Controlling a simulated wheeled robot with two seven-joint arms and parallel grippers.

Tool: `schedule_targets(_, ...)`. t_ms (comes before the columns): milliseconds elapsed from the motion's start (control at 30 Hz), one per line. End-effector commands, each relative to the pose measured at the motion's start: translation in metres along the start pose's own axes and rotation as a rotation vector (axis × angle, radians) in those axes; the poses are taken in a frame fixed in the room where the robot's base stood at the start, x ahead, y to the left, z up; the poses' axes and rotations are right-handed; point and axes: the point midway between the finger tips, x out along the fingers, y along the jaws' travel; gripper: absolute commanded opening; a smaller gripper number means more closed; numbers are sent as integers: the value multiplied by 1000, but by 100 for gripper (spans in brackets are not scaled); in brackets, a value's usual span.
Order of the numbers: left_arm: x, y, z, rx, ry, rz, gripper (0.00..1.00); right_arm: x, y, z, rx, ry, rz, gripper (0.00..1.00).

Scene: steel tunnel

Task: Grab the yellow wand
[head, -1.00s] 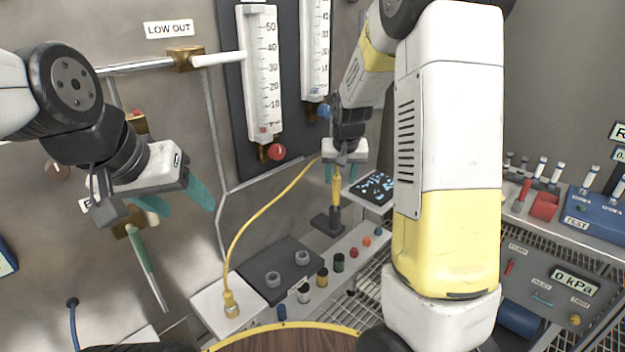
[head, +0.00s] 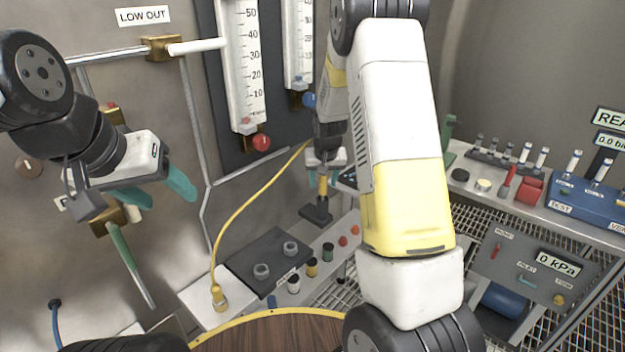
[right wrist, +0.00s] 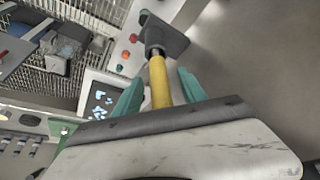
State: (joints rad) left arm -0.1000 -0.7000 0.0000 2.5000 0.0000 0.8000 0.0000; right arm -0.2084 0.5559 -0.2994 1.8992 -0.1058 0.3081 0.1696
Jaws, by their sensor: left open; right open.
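The yellow wand (head: 323,187) stands upright in a dark holder (head: 316,212) beside the wall, with a yellow hose (head: 243,212) running from near its top down to a brass fitting. My right gripper (head: 322,182) is at the wand. In the right wrist view, the yellow wand (right wrist: 159,82) lies between the two teal fingers of my right gripper (right wrist: 160,92), which are open with a gap on each side. The wand's upper end is hidden behind the gripper body. My left gripper (head: 158,192) is open and empty near the left wall, above a green-handled rod (head: 122,246).
A shelf with a dark block (head: 268,262) and several coloured caps lies below the wand. A grey panel with a 0 kPa display (head: 558,264) and a blue test rack (head: 590,205) stand at the right. A round wooden top (head: 270,335) is at the bottom.

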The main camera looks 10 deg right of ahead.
Motion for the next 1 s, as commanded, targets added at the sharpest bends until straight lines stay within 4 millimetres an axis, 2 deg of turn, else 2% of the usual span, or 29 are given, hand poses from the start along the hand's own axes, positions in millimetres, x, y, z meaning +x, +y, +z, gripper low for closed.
schedule_targets(67,0,0,0,0,0,0,59,0,0,0,0,0,0,45)
schedule_targets(300,0,0,0,0,0,0,59,0,0,0,0,0,0,0)
schedule_targets(733,0,0,0,0,0,0,59,-4,0,-2,0,1,0,0)
schedule_targets(867,0,0,0,0,0,0,59,-14,0,-6,0,3,0,0)
schedule_targets(1000,0,0,0,0,0,0,59,-33,-1,-14,-1,4,-1,0)
